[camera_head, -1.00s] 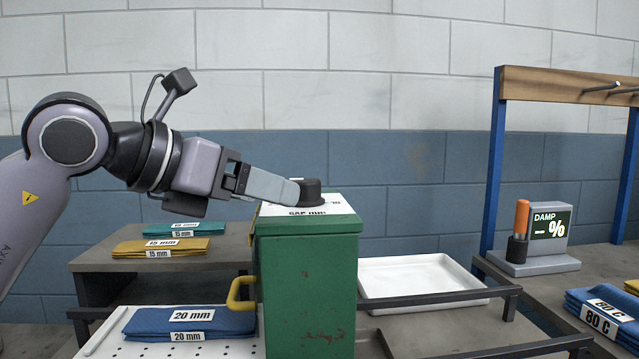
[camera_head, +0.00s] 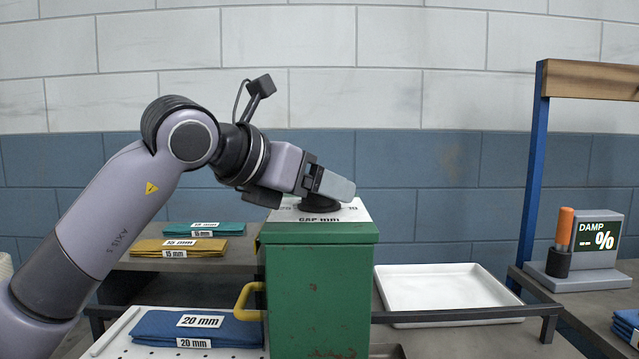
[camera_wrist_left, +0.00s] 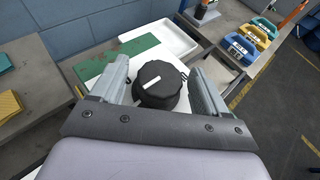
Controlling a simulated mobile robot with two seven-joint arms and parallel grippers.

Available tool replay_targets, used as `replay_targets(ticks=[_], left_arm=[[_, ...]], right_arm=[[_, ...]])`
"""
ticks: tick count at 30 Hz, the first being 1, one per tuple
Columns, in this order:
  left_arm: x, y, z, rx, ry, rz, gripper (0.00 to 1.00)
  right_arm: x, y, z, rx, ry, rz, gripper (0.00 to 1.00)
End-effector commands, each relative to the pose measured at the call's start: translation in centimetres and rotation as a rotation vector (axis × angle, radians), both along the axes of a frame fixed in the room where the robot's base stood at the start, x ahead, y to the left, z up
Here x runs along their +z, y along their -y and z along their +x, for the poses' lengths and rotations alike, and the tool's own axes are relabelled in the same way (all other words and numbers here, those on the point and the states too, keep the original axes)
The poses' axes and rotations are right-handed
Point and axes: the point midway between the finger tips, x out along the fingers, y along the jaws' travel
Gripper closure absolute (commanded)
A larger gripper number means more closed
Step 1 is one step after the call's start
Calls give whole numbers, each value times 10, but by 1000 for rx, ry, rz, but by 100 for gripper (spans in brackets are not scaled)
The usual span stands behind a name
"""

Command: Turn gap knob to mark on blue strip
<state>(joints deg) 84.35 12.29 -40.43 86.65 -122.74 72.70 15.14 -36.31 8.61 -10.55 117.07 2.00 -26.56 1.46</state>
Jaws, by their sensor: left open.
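The gap knob is black and round, with a white pointer line on top, in the left wrist view (camera_wrist_left: 160,88). It sits on a white dial plate marked "GAP mm" (camera_head: 350,213) on top of a green box (camera_head: 318,290). In the head view the knob (camera_head: 318,204) is partly hidden by a finger. My left gripper (camera_wrist_left: 158,64) is open, one finger on each side of the knob; contact is unclear. It also shows in the head view (camera_head: 332,186). The blue strip (camera_head: 165,327), labelled "20 mm", lies on a perforated white surface left of the box. My right gripper is not in view.
Teal (camera_head: 203,228) and yellow (camera_head: 170,245) strips, labelled 15 mm, lie on a table behind left. A yellow handle (camera_head: 243,300) juts from the box's left side. An empty white tray (camera_head: 440,290) and a "DAMP %" meter (camera_head: 598,238) stand to the right.

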Motion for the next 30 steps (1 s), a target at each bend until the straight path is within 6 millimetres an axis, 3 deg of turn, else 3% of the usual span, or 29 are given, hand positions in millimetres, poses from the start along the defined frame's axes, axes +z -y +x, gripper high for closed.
replay_targets(ticks=[10,11,15,16,23,30], left_arm=[[-3,5,5,0,1,0,25],[-3,5,5,0,1,0,28],[-3,5,5,-1,1,0,74],[-3,5,5,-1,1,0,76],[-2,5,5,-12,0,0,76],[1,4,5,-99,-3,-2,76]], right_arm=[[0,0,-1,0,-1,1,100],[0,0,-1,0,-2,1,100],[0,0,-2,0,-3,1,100],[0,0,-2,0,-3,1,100],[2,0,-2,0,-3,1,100],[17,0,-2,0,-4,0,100]])
